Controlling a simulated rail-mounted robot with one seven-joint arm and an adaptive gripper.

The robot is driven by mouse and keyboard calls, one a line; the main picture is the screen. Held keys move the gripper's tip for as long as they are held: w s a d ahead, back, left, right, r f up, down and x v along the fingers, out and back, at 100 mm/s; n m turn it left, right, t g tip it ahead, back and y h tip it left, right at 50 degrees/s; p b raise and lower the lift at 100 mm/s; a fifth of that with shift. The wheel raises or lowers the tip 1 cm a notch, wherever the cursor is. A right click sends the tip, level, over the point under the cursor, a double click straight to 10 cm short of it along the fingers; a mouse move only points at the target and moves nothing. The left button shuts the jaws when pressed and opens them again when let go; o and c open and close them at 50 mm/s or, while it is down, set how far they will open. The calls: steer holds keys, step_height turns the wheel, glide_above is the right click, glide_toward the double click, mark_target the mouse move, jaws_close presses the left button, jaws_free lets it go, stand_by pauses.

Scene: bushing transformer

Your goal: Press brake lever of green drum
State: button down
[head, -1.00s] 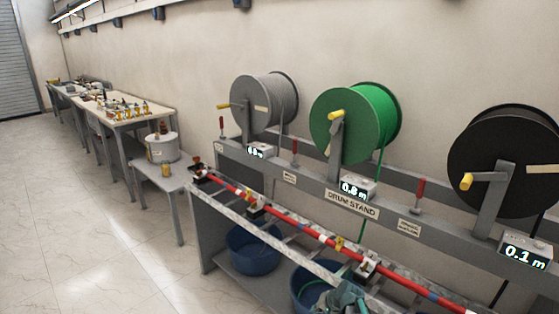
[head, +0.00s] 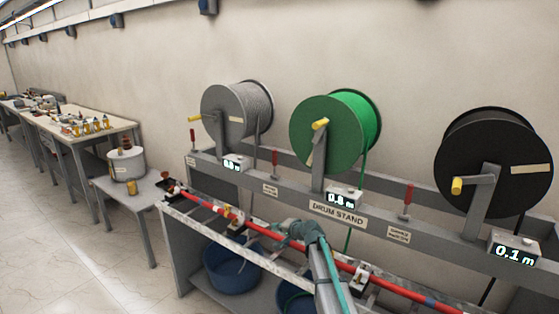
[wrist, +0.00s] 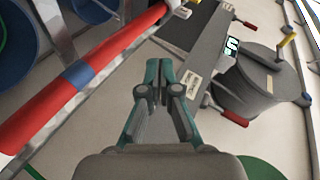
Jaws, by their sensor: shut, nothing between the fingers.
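The green drum (head: 335,132) stands in the middle of the drum stand, with a yellow crank handle (head: 320,124). A red-handled lever (head: 274,162) stands upright on the rail to its left, between the grey and green drums. It seems to be the red lever (wrist: 232,117) right of my fingers in the wrist view. My gripper (head: 287,229) is in front of the stand, over the red rod, below and apart from this lever. In the wrist view my gripper (wrist: 158,68) has its fingers together and empty. A green edge (wrist: 262,168) shows at the bottom there.
The grey drum (head: 237,112) and black drum (head: 493,162) flank the green one, with other red levers (head: 192,140) (head: 407,202) on the rail. Meter displays (head: 343,197) sit below the drums. The red rod (head: 390,288) runs along the front, above blue tubs (head: 231,270).

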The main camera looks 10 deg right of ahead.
steer(key=w+d+r+m+t, duration=0.4)
steer(key=w+r, duration=0.8)
steer(key=m+t+h, duration=0.2)
steer(key=m, duration=0.1)
glide_toward(275, 164)
steer(key=d+r, duration=0.2)
steer(key=d, duration=0.1)
steer(key=shift+w+r, duration=0.3)
steer(key=shift+w, duration=0.05)
steer(key=shift+w, duration=0.1)
steer(key=p+x, duration=0.4)
steer(key=x, duration=0.5)
steer(key=shift+w+a, duration=0.25)
steer(key=shift+w, duration=0.1)
steer(key=shift+s+a+f+n+y+b, duration=0.1)
steer(key=shift+f+n+y+b, duration=0.2)
steer(key=shift+b, duration=1.05)
steer(key=shift+r+b, duration=0.2)
steer(key=shift+b, duration=0.1)
